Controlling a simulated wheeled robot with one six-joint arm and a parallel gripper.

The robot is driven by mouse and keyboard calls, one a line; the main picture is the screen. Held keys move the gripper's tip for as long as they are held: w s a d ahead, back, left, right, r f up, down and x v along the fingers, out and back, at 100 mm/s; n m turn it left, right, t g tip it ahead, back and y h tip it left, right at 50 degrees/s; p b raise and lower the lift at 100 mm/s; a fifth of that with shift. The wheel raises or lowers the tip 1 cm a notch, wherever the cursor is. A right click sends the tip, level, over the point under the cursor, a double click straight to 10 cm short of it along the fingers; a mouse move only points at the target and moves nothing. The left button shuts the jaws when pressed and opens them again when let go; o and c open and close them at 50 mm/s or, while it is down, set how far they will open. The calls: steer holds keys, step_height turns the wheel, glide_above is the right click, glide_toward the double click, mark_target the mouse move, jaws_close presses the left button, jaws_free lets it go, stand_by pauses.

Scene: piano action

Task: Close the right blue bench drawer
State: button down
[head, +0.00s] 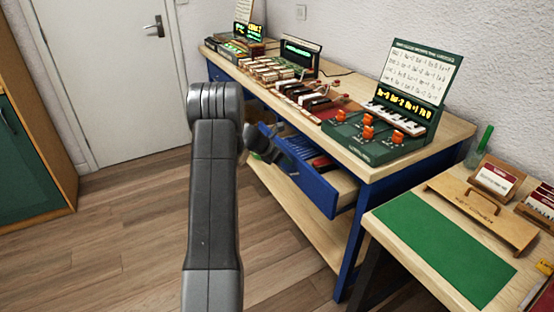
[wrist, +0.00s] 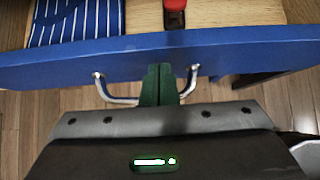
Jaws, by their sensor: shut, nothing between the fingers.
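The right blue bench drawer (head: 309,188) stands pulled out from under the wooden bench top in the head view. In the wrist view, its blue front (wrist: 240,55) crosses the picture, with a silver bar handle (wrist: 103,88) on its near face. My gripper (wrist: 159,72) has its green fingers shut together and empty, between the two posts of the handle and close to the drawer front. I cannot tell whether the fingertips touch the front. In the head view my arm hides part of the drawer and the handle.
Inside the drawer lie a blue striped cloth (wrist: 75,20) and a red-and-dark object (wrist: 175,12). The bench top (head: 335,150) carries keyboards and a green console (head: 380,132). A side table with a green mat (head: 440,248) stands at right. Wooden floor (head: 120,235) is open at left.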

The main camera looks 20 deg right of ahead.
steer(key=d+p, duration=0.1)
steer(key=d, duration=0.2)
steer(key=d+p, duration=0.1)
steer(key=d, duration=0.2)
steer(key=d+p, duration=0.1)
steer(key=d, duration=0.3)
steer(key=shift+w, duration=0.35)
steer(key=shift+d+r, duration=0.1)
steer(key=shift+r, duration=0.05)
steer(key=shift+w+d+r, duration=0.1)
steer(key=shift+r, duration=0.05)
steer(key=shift+a+f, duration=0.2)
steer(key=shift+a, duration=0.25)
steer(key=a, duration=0.3)
steer(key=shift+a+b, duration=0.35)
steer(key=v, duration=1)
steer(key=shift+s+p, duration=0.25)
steer(key=shift+p, duration=0.15)
steer(key=shift+d+f, duration=0.15)
steer(key=shift+f, duration=0.05)
